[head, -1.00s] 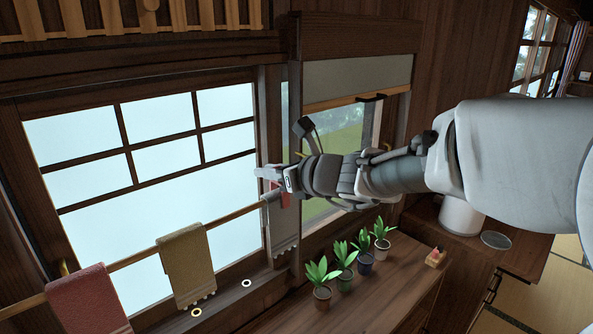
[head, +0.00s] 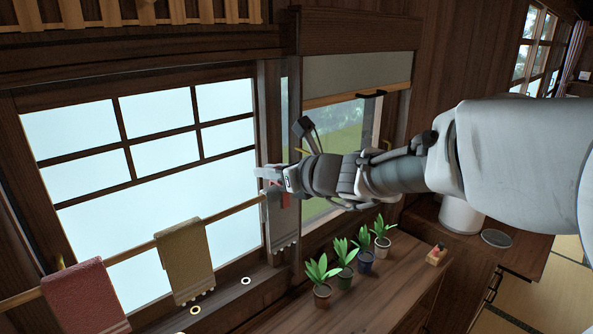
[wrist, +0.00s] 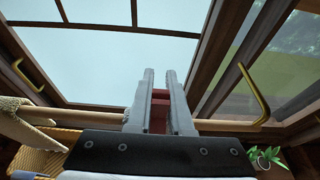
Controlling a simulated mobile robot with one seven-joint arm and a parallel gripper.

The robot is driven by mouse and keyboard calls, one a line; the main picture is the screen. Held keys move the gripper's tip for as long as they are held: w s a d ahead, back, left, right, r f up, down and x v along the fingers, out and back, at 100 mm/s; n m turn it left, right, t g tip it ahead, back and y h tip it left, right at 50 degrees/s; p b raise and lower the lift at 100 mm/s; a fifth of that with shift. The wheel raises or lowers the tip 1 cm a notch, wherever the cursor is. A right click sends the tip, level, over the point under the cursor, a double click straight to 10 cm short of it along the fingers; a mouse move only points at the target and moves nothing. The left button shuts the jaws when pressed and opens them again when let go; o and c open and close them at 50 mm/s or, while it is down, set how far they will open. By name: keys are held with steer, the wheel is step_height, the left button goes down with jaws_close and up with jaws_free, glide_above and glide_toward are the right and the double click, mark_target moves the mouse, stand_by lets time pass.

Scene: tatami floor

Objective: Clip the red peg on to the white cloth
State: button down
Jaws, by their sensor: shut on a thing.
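The white cloth (head: 281,232), greyish in this light, hangs at the right end of the wooden rod, beside the window post. My gripper (head: 270,174) is at the top of this cloth and covers part of it in the head view. The red peg (wrist: 158,112) is between the two fingers of my gripper (wrist: 159,100) in the wrist view, and the fingers are shut on it. Some red (head: 285,199) also shows under the gripper against the cloth. I cannot tell whether the peg's jaws are around the cloth edge.
An olive cloth (head: 185,262) and a red cloth (head: 85,296) hang farther left on the rod (head: 140,250). Several potted plants (head: 345,277) stand on the wooden counter below my arm. A small tan box (head: 435,258) with something red sits to their right. A window is behind the rod.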

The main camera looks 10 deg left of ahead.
stand_by(0.4)
steer(key=c, duration=0.7)
jaws_free()
steer(key=shift+f, duration=0.1)
steer(key=shift+c, duration=0.2)
steer(key=o, duration=0.5)
step_height(320, 180, up, 6)
steer(key=p, duration=0.5)
